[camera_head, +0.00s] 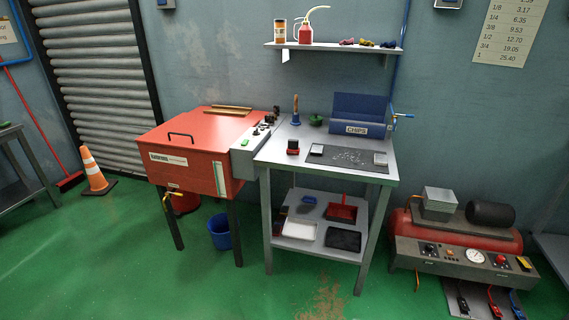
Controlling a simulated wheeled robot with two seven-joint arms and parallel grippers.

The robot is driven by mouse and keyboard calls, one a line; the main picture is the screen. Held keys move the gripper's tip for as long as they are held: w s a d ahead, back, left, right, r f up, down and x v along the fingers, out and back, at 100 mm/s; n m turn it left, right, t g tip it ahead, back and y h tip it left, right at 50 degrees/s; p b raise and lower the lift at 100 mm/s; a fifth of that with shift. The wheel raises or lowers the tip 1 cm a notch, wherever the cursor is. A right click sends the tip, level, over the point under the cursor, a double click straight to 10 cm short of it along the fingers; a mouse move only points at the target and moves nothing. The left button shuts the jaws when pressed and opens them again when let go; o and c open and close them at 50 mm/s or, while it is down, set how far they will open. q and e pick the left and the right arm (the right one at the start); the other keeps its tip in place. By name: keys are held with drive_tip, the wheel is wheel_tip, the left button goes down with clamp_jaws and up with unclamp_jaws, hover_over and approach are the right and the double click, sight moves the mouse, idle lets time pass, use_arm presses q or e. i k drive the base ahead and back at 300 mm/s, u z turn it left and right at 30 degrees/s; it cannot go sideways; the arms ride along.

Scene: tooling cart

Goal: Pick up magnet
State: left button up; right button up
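Neither of my grippers shows in the head view. The grey tooling cart (270,157) stands in the middle, a little way off. A small red and black block (293,147) sits upright on the left front of its top; it may be the magnet, but it is too small to be sure. Behind it stand a blue item with a wooden handle (295,118) and a small green item (316,120). A dark mat (345,163) with scattered bits and two small pale blocks lies to the right. A blue bin labelled CHIPS (362,112) stands at the back.
A red machine (190,165) adjoins the cart's left side, with a blue bucket (222,235) below. The cart's lower shelf holds trays. A red compressor unit (460,250) stands right, an orange cone (95,175) left. The green floor in front is clear.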

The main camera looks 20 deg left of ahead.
sight(293, 148)
drive_tip(key=u, duration=0.15)
drive_tip(key=k, duration=0.2)
drive_tip(key=z, duration=1.05)
drive_tip(key=i, duration=0.95)
drive_tip(key=z, duration=0.4)
drive_tip(key=i, duration=0.95)
drive_tip(key=u, duration=1.15)
drive_tip(key=i, duration=0.7)
drive_tip(key=u, duration=0.65)
